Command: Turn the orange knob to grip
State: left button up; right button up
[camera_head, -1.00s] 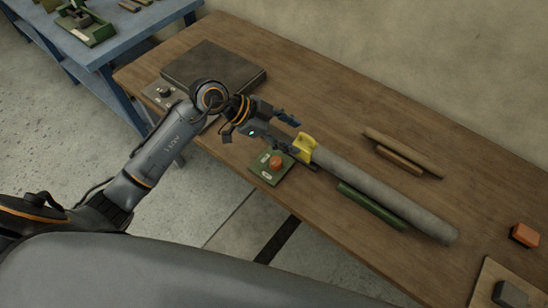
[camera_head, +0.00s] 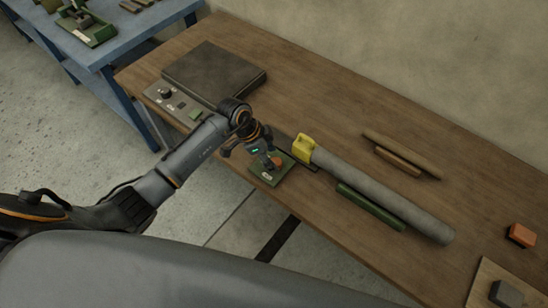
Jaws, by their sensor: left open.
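The orange knob (camera_head: 278,161) sits on a small green base plate (camera_head: 268,178) near the front edge of the wooden table. My left gripper (camera_head: 272,160) is open, pointing down right at the knob and hiding part of it. I cannot tell whether the fingers touch the knob. A long grey roll (camera_head: 375,190) lies beside the plate to the right, with a yellow clamp piece (camera_head: 304,148) at its near-left end. My right gripper is not in view.
A dark flat plate (camera_head: 214,74) and a grey control panel (camera_head: 172,99) lie at the table's left. A green bar (camera_head: 370,206) lies along the roll. Brown rods (camera_head: 400,155) lie behind it. An orange block (camera_head: 521,235) and a grey block (camera_head: 506,294) are at the right.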

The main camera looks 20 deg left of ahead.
pick_arm(q)
jog(key=shift+x, duration=1.3)
jog(key=c, duration=1.2)
